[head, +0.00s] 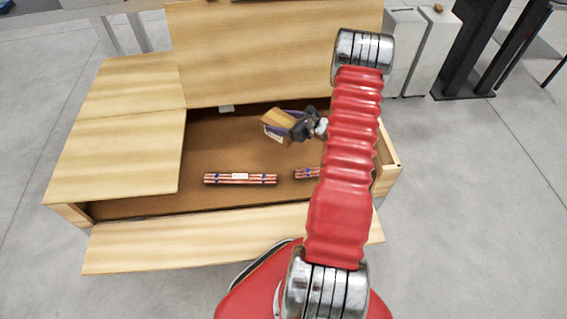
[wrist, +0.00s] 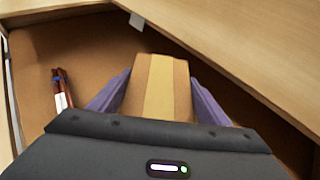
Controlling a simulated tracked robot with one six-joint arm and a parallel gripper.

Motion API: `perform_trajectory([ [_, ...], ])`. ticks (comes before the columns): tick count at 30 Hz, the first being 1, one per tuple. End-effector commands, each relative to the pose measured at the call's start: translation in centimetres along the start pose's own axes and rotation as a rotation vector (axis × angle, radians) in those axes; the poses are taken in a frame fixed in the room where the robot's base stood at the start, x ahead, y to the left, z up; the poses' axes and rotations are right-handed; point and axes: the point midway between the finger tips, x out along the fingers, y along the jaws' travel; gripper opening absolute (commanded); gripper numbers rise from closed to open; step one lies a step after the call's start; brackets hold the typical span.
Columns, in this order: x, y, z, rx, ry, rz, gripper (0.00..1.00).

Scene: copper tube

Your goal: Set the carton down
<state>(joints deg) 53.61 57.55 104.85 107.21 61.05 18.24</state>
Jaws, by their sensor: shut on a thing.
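The carton (head: 279,118) is a small tan box with a lighter tape band along its top. In the head view my gripper (head: 297,127) holds it inside the open wooden chest, toward the back right. In the wrist view the carton (wrist: 158,85) sits between the two purple fingers of my gripper (wrist: 158,97), which are shut on its sides. Whether the carton's underside touches the chest floor cannot be told.
The wooden chest (head: 120,150) has its back lid raised and its front panel (head: 225,245) folded down. A bundle of red tubes (head: 240,178) lies on its floor; a second bundle (head: 306,173) is partly hidden by my arm. The floor between the left bundle and the carton is clear.

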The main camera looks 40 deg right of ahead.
Motion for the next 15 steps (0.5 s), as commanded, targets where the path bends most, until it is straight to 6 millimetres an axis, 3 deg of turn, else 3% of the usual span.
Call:
perform_trajectory([
  [8, -0.1, -0.4, -0.8, 0.003, -0.001, -0.008, 0.39],
  [15, 1.1, -0.4, -3.8, 0.005, -0.001, -0.008, 0.39],
])
